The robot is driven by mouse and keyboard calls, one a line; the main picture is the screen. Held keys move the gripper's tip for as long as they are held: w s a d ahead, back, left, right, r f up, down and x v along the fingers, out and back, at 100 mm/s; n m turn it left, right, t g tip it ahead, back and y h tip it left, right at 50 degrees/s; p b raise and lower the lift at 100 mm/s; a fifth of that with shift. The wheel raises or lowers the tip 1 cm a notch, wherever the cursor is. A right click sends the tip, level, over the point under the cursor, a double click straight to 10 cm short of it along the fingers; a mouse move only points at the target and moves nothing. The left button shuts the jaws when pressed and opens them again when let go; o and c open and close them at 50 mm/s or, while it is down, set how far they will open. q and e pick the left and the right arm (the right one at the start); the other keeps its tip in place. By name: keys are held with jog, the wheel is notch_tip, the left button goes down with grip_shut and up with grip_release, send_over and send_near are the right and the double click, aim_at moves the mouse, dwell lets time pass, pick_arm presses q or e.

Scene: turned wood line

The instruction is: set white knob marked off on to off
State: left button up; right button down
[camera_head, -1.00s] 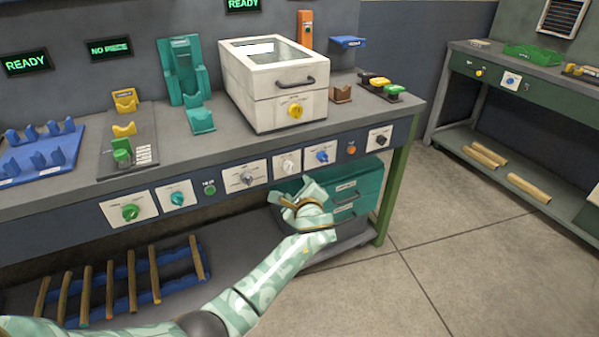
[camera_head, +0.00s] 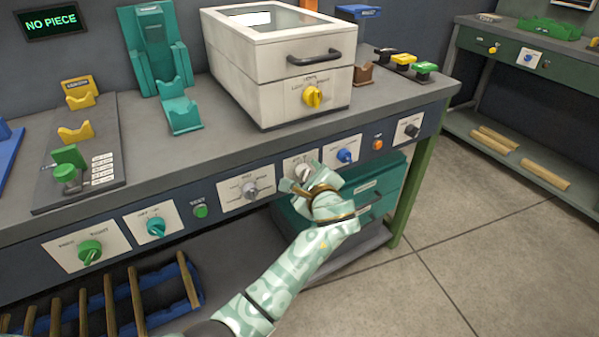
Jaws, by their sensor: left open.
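The white knob (camera_head: 301,170) sits on a small white plate (camera_head: 291,163) on the front panel of the bench. The plate's lettering is too small to read, and my gripper hides the lower part of the knob, so I cannot tell its setting. My left gripper (camera_head: 302,186) is open, with its fingers right at the front of the knob. I cannot tell whether they touch it. My right gripper is not in view.
A grey knob (camera_head: 250,190) on its plate is to the left, and a blue knob (camera_head: 345,156) is close on the right. An orange button (camera_head: 378,144) and a black knob (camera_head: 411,130) are further right. Teal drawers (camera_head: 378,190) stand below the panel.

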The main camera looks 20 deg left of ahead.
pick_arm(q)
jog(key=shift+r, duration=0.15)
jog(key=c, duration=1)
